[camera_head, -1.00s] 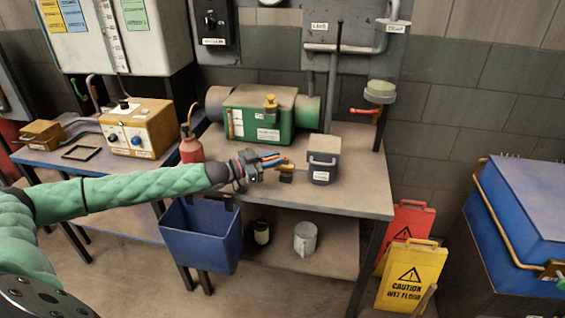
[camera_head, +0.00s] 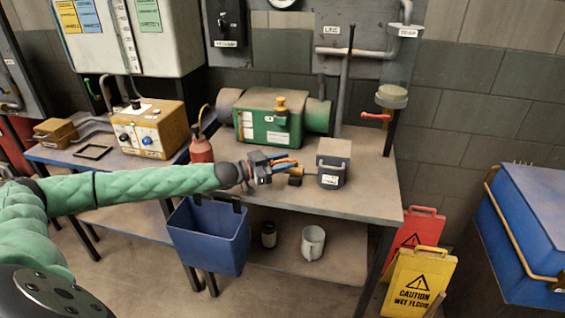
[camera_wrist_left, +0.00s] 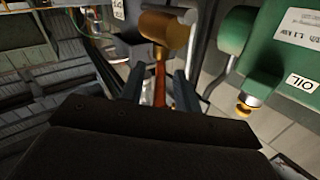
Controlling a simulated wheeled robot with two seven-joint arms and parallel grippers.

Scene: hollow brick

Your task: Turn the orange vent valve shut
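The orange vent valve shows in the left wrist view as an orange lever (camera_wrist_left: 160,76) running up to a brass-coloured body (camera_wrist_left: 165,28). In the head view the small brass-coloured body (camera_head: 296,171) sits just beyond my fingertips, beside the grey box on the bench. My left gripper (camera_head: 282,160) reaches over the bench from the left. In the wrist view its two fingers (camera_wrist_left: 158,88) stand apart, one on each side of the lever, with gaps visible. Whether either finger touches the lever cannot be told. My right gripper is out of view.
The grey box (camera_head: 333,163) stands close right of the fingers. The green machine (camera_head: 272,118) is behind them, and a red bottle (camera_head: 201,149) is left. A blue bin (camera_head: 208,237) hangs at the bench front. A red-handled valve (camera_head: 375,116) is at the right post.

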